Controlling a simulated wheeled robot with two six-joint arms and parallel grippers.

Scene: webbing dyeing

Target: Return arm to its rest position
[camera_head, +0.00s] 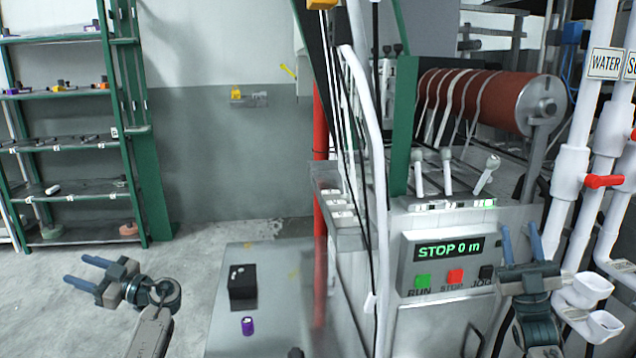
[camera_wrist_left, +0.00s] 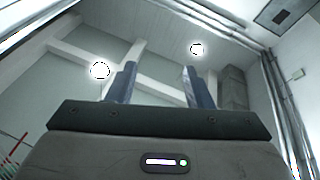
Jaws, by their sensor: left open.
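My left gripper (camera_head: 80,270) is at the lower left of the head view, over the floor and left of the metal table. Its two blue fingers are apart with nothing between them. The left wrist view shows the same fingers (camera_wrist_left: 158,76) spread and empty, pointing towards the ceiling and its lamps. My right gripper (camera_head: 519,234) is at the lower right of the head view, in front of the machine's control panel. Its two blue fingers point up and stand apart, with no object seen between them.
A metal table (camera_head: 270,268) holds a black box (camera_head: 242,284) and a purple-labelled item (camera_head: 247,325). A green shelf rack (camera_head: 70,145) stands at left. The control panel (camera_head: 440,262) reads "STOP 0 m". White pipes (camera_head: 578,150) with a red valve handle (camera_head: 604,181) stand at right, close to my right gripper.

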